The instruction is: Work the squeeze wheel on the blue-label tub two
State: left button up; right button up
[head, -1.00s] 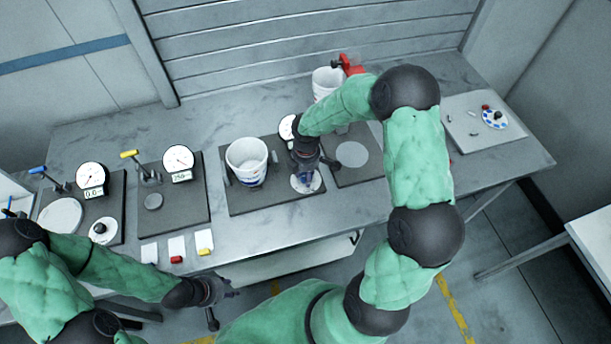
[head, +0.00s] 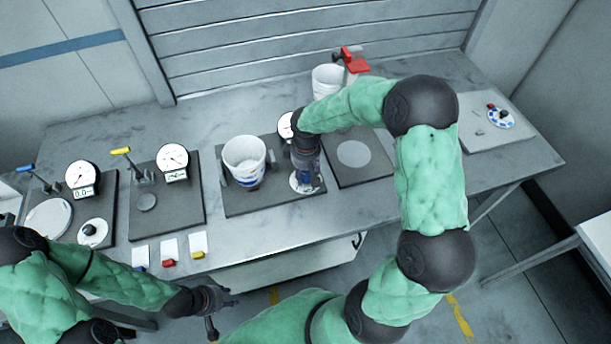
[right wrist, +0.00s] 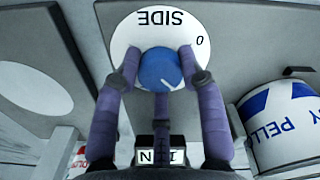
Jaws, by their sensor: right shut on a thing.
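The white tub with a blue label (head: 245,163) stands upright between side pads on a dark plate in the head view. Part of it shows at the right in the right wrist view (right wrist: 285,128). To its right on the same plate is a white dial marked SIDE (right wrist: 130,35) with a blue wheel (right wrist: 160,70). My right gripper (head: 304,183) is shut on the blue wheel, its fingers around the rim. The dial's lettering is upside down in the wrist view and partly hidden. My left gripper (head: 226,312) hangs open and empty in front of the table.
Another white tub (head: 326,80) stands at the back near a red device (head: 352,62). Left are gauge stations with a blue lever (head: 26,168) and a yellow lever (head: 121,151). Cards with coloured tabs (head: 169,248) lie at the front edge. A pale board (head: 480,142) lies right.

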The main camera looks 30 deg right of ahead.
jog(key=m+b, duration=0.1)
jog(key=m, duration=0.2)
jog(key=shift+f+m, duration=0.1)
jog(key=shift+m, duration=0.3)
jog(key=m+b, duration=0.1)
jog(key=m, duration=0.2)
jog(key=shift+s+m+b, duration=0.1)
jog(key=shift+m+b, duration=0.2)
jog(key=shift+b, duration=0.1)
jog(key=m+b, duration=0.1)
jog(key=m, duration=0.2)
jog(key=shift+m, duration=0.3)
jog(key=shift+a+m+b, duration=0.15)
jog(key=shift+m+b, duration=0.4)
jog(key=shift+m, duration=1.35)
jog(key=o, duration=1.1)
jog(key=shift+o, duration=0.2)
jog(key=shift+r, duration=0.2)
